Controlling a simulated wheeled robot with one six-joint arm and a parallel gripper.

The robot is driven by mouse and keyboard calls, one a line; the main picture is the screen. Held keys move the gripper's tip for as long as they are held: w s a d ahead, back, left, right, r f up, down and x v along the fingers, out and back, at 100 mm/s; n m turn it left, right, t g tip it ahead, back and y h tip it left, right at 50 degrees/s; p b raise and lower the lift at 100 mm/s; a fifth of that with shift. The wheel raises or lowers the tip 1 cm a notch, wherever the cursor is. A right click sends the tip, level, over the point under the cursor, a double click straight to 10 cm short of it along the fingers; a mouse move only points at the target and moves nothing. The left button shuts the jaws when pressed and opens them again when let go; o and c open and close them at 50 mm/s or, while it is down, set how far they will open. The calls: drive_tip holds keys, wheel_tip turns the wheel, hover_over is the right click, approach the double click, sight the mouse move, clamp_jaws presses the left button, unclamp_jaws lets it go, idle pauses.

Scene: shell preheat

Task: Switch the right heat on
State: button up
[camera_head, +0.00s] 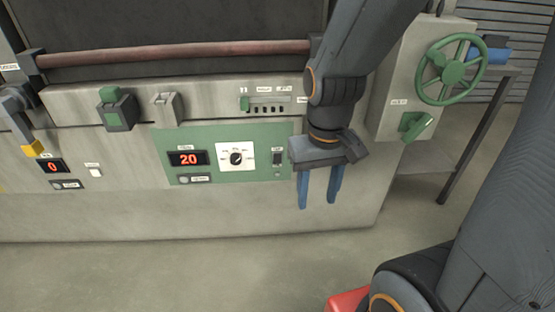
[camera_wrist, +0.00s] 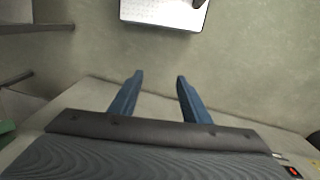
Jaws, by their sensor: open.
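A green control panel (camera_head: 220,141) on the machine front carries a red display reading 20 (camera_head: 188,158), a white-faced dial (camera_head: 236,157) and a small dark switch (camera_head: 277,158) at its right end. The labels are too small to read, so I cannot tell which control is the right heat, or whether the dark switch is on. My gripper (camera_head: 319,200) hangs just right of that switch, blue fingers apart and pointing down, with nothing between them. The wrist view also shows its open fingers (camera_wrist: 159,77) over bare floor; the switch is not visible there.
A second display reading 0 (camera_head: 52,166) is at the left. A green slider (camera_head: 245,104) sits above the panel. A green lever (camera_head: 416,125) and green handwheel (camera_head: 452,69) are at the right. A white perforated plate (camera_wrist: 165,12) shows at the wrist view's top.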

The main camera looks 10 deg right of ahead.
drive_tip(key=shift+c, duration=0.3)
drive_tip(key=c, duration=0.3)
drive_tip(key=shift+w+d, duration=0.2)
drive_tip(key=shift+w, duration=0.15)
drive_tip(key=c, duration=0.4)
drive_tip(key=w+d+n+p, duration=0.1)
drive_tip(key=w, duration=0.2)
drive_tip(key=w+d+n+t+p, duration=0.1)
drive_tip(key=w, duration=0.1)
drive_tip(key=w+d+f+n+t+h+p, duration=0.1)
drive_tip(key=w+d, duration=0.1)
drive_tip(key=w, duration=0.1)
drive_tip(key=shift+w+n, duration=0.3)
drive_tip(key=shift+w, duration=0.05)
clamp_jaws()
drive_tip(key=w+f+n+t+y+p, duration=0.2)
drive_tip(key=w+f+n+p, duration=0.1)
drive_tip(key=w, duration=0.4)
drive_tip(key=w+a+f+n+t+y+p, duration=0.1)
drive_tip(key=w+f+n+t+y+p, duration=0.1)
drive_tip(key=w+f+n+p, duration=0.2)
drive_tip(key=shift+w+a+f+n, duration=0.3)
drive_tip(key=shift+w+f+n, duration=0.15)
drive_tip(key=shift+w+n, duration=1.55)
drive_tip(key=shift+s, duration=0.2)
